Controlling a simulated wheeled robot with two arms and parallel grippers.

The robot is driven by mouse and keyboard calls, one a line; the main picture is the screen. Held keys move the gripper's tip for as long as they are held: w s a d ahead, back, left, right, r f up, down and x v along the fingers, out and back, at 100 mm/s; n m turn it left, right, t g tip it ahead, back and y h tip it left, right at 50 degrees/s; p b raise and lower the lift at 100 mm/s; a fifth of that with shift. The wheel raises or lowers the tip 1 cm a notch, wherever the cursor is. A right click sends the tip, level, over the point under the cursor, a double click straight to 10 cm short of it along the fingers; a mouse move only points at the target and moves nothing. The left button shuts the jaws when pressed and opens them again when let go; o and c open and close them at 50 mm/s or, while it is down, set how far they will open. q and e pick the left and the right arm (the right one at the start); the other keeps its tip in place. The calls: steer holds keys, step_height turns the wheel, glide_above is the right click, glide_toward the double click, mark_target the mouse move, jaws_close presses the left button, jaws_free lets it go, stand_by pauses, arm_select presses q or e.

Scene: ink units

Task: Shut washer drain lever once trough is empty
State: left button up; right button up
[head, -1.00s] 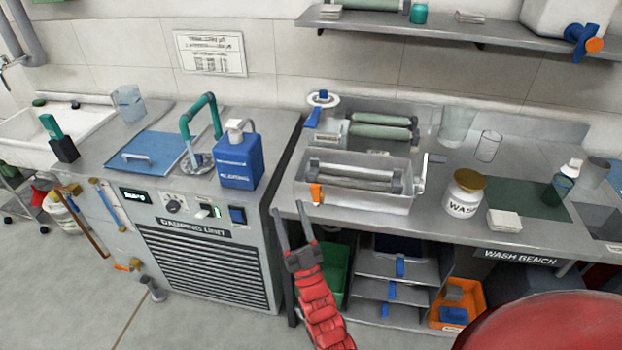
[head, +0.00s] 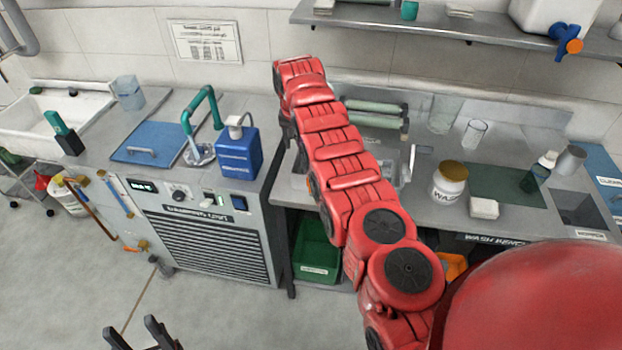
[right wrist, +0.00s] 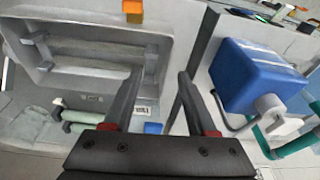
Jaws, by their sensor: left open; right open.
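The washer trough (right wrist: 160,45) is a grey metal tray with bars across it, left in the right wrist view. In the head view my right arm hides most of it. I see no liquid in the visible part of the trough, but cannot tell for sure. My left gripper (head: 145,335) is open and empty, low over the floor.
A blue bottle (right wrist: 255,75) stands close to the right gripper, on the dampening unit (head: 210,235). Green rollers (head: 375,107) lie behind the trough. A wax jar (head: 449,184) and a white block (head: 484,208) stand right of it. The floor at lower left is clear.

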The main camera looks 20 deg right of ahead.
steer(key=s+r+g, duration=0.3)
steer(key=s+r, duration=0.2)
steer(key=s, duration=0.1)
steer(key=shift+m, duration=0.4)
steer(key=f+b, duration=0.6)
steer(key=b, duration=0.1)
steer(key=shift+s+d+f, duration=0.1)
steer(key=shift+d+f, duration=0.05)
steer(key=shift+d, duration=0.2)
steer(key=shift+p, duration=0.6)
steer(key=f+p, duration=0.1)
steer(key=f, duration=0.5)
steer(key=f+p, duration=0.1)
steer(key=f, duration=0.2)
steer(key=shift+s+d+f+p, duration=0.3)
steer(key=shift+f+p, duration=0.05)
steer(key=shift+f, duration=0.5)
steer(key=shift+c, duration=0.3)
jaws_close()
